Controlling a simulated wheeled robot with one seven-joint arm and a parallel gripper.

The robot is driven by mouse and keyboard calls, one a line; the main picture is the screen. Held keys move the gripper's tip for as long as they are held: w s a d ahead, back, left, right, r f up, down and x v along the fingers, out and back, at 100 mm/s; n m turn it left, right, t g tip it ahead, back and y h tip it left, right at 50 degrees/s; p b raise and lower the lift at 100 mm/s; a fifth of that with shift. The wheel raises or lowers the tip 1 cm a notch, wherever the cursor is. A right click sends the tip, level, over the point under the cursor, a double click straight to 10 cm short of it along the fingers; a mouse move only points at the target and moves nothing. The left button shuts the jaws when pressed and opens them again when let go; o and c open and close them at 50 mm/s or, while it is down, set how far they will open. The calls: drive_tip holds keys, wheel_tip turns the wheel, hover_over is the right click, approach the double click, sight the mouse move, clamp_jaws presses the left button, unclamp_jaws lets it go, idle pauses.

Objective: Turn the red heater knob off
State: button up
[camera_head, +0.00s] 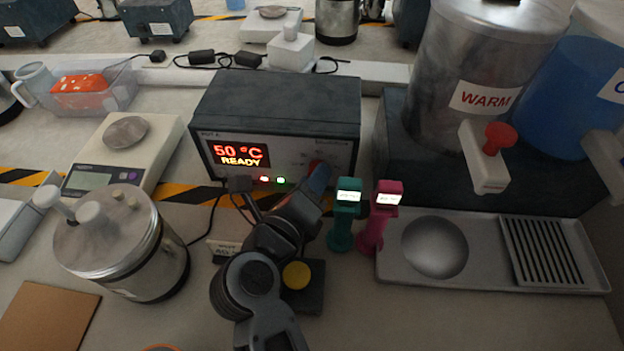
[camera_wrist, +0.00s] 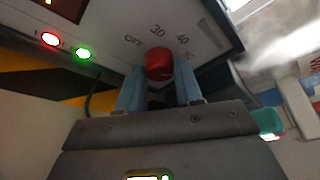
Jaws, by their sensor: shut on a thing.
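The red heater knob (camera_wrist: 158,64) sits on the front panel of the dark heater box (camera_head: 277,100). My gripper (camera_wrist: 160,88) has its two blue fingers shut on the knob, one on each side. The panel around the knob carries the marks OFF, 30 and 40, and a further mark partly hidden by a finger. The display (camera_head: 240,153) reads 50 °C READY. A red light (camera_head: 264,179) and a green light (camera_head: 281,181) are lit below it.
A teal device (camera_head: 344,222) and a magenta device (camera_head: 380,216) stand close to the right of my gripper. A metal lidded pot (camera_head: 121,243) and a scale (camera_head: 113,161) are at the left. A grey tray (camera_head: 486,278) lies at the right below the WARM tank (camera_head: 470,85).

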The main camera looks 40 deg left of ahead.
drive_tip(key=shift+c, duration=1.3)
drive_tip(key=shift+a+f+n+t+h+p, duration=0.15)
drive_tip(key=shift+n+t+p, duration=0.4)
drive_tip(key=shift+n+p, duration=0.6)
drive_tip(key=shift+d+f+n+t+h+p, duration=0.1)
drive_tip(key=shift+n+t+h+p, duration=0.15)
drive_tip(key=shift+n+t+p, duration=0.6)
drive_tip(key=shift+s+n, duration=0.1)
drive_tip(key=shift+n, duration=0.6)
drive_tip(key=o, duration=1)
drive_tip(key=shift+o, duration=0.2)
